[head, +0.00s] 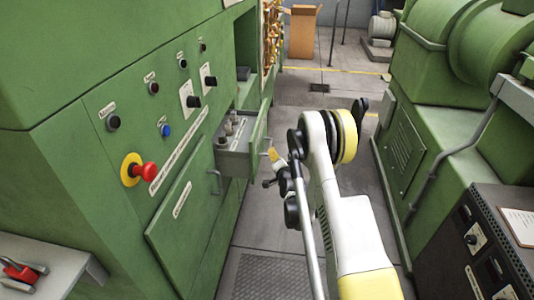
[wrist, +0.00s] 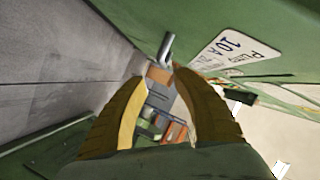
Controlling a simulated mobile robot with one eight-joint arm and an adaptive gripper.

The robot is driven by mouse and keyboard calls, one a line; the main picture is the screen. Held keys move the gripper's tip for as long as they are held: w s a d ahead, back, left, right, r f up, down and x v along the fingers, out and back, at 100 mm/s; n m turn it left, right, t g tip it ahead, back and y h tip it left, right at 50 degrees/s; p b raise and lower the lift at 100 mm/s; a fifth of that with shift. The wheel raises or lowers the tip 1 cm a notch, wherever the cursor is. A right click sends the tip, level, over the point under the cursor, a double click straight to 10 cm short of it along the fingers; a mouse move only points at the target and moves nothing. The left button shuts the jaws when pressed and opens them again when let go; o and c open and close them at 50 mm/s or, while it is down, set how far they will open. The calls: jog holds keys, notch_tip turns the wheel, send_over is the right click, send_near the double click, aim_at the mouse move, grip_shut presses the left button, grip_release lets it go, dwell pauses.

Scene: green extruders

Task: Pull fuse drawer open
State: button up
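The fuse drawer (head: 236,160) stands pulled out of the green cabinet in the head view. It is a grey tray with several small upright grey parts in it, and has a green front panel (head: 258,128). My gripper (head: 274,156) is just outside that front, close to its small handle (head: 266,143). In the wrist view, the yellow fingers of my gripper (wrist: 160,76) are apart, with a gap between them. A grey metal handle (wrist: 166,48) shows just beyond the fingertips; contact cannot be told. A white "10 A" label (wrist: 232,48) is on the green panel beside it.
The red stop button (head: 144,172) and other knobs are on the cabinet face. Green machinery (head: 425,140) and a dark control box (head: 470,250) stand right.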

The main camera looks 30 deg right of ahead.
aim_at(270, 144)
jog(key=b+x, duration=0.1)
jog(key=x, duration=0.2)
jog(key=b+x, duration=0.1)
jog(key=x, duration=0.2)
jog(key=b+x, duration=0.1)
jog(key=x, duration=0.3)
jog(key=shift+w+r, duration=0.15)
jog(key=shift+r, duration=0.1)
jog(key=shift+w+d+b, duration=0.15)
jog(key=shift+w+b, duration=0.15)
jog(key=shift+w, duration=0.05)
grip_shut()
